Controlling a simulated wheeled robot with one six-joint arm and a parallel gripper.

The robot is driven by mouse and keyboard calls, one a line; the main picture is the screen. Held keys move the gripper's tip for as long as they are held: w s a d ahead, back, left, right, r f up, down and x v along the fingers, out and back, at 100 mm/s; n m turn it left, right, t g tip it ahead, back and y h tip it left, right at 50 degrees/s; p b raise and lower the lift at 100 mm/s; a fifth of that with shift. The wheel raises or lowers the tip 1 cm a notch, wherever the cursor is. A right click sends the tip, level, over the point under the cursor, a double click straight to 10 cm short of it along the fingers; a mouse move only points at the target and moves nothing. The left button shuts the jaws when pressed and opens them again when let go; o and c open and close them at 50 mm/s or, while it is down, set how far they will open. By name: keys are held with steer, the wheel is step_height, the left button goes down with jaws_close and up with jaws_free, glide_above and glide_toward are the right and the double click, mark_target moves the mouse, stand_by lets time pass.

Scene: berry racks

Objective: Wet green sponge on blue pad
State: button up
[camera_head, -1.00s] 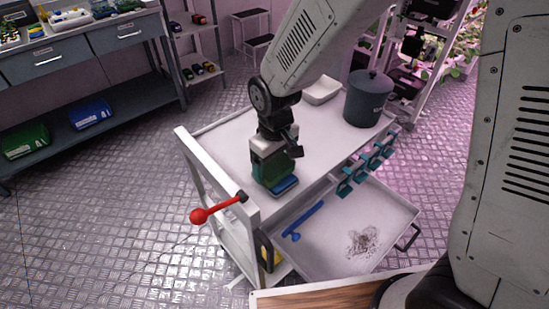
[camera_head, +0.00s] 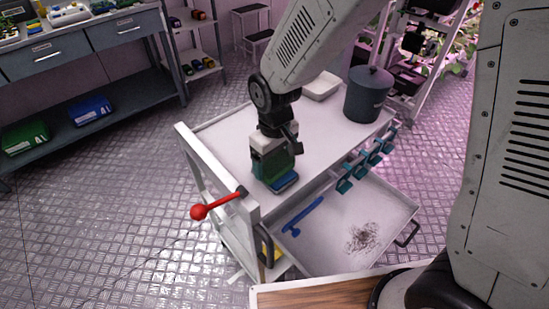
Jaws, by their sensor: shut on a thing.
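The green sponge (camera_head: 275,165) is held upright in my gripper (camera_head: 272,150), which points down over the cart top. The blue pad (camera_head: 284,182) lies on the cart top close to its front edge. The lower end of the sponge is at the pad, with the pad showing in front of and beside it. I cannot tell how firmly they touch. The fingers hide part of the sponge.
The white cart top (camera_head: 325,128) carries a dark lidded pot (camera_head: 367,95) and a white tray (camera_head: 322,86). A red-knobbed lever (camera_head: 200,212) sticks out at the left. An open drawer (camera_head: 335,240) holds a blue tool (camera_head: 304,213). Teal scoops (camera_head: 346,185) hang along the cart's edge.

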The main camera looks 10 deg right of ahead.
mark_target(275, 161)
steer(key=shift+f, duration=0.4)
stand_by(1.1)
steer(key=shift+r, duration=3.55)
